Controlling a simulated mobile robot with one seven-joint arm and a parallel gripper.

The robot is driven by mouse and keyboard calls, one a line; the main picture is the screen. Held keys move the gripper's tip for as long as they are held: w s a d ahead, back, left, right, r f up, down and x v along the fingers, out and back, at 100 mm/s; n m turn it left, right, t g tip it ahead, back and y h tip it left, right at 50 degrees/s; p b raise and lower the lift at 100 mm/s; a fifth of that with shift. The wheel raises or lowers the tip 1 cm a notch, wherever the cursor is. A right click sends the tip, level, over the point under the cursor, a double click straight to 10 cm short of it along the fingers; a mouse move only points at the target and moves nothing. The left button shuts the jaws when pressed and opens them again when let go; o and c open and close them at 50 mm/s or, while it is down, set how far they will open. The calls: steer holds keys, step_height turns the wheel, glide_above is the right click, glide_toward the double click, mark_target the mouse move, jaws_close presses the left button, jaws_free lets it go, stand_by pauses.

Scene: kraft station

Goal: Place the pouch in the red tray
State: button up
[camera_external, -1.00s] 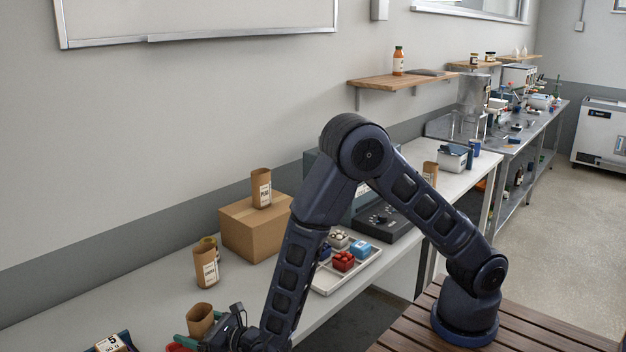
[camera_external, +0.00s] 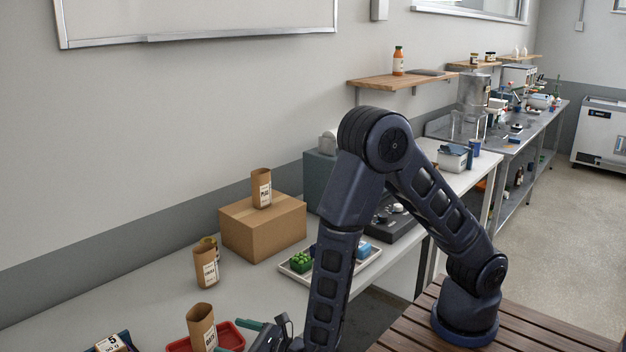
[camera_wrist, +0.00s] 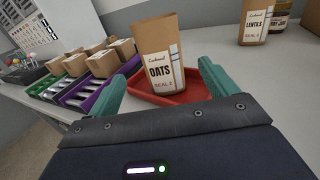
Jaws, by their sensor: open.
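The pouch is a brown kraft bag labelled OATS (camera_wrist: 160,62), open at the top. It stands upright in the red tray (camera_wrist: 186,95) in the wrist view. In the external view the pouch (camera_external: 201,328) stands at the bottom, with the red tray (camera_external: 232,336) showing around it. My gripper (camera_wrist: 160,80) is open, its green fingers apart to either side of the pouch and back from it, with nothing between them. In the external view my gripper (camera_external: 255,328) is right of the pouch, partly cut off by the lower edge.
A LENTILS pouch (camera_wrist: 256,22) and a jar (camera_wrist: 281,14) stand behind. Purple (camera_wrist: 88,97) and green (camera_wrist: 45,84) bins holding boxes lie left. A cardboard box (camera_external: 262,228) with a pouch on it and a pale tray (camera_external: 300,272) of small items stand farther along the bench.

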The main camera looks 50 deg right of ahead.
steer(key=shift+s+d, duration=0.15)
steer(key=shift+s, duration=0.15)
steer(key=w+d+r+m+t+h, duration=0.1)
steer(key=w+d+r+m+h, duration=0.5)
steer(key=d, duration=0.3)
steer(key=w+d+r+m+g+h, duration=0.15)
steer(key=d+r+m+h, duration=0.3)
steer(key=d, duration=0.55)
steer(key=w+d+r+m+g+h, duration=0.1)
steer(key=d+r+m+g+h, duration=0.3)
steer(key=d, duration=0.6)
steer(key=w+d+r+m+g+h, duration=0.25)
steer(key=d+m, duration=0.25)
steer(key=d, duration=0.4)
steer(key=s+d+r+m+g+y, duration=0.35)
steer(key=s+d+m+g, duration=0.35)
steer(key=s+d+m, duration=0.7)
steer(key=s+d+r+m+t+y, duration=0.2)
steer(key=s+r+m+y, duration=0.3)
steer(key=s+m+y, duration=0.1)
steer(key=s+m, duration=0.1)
steer(key=s, duration=0.1)
steer(key=shift+s, duration=0.3)
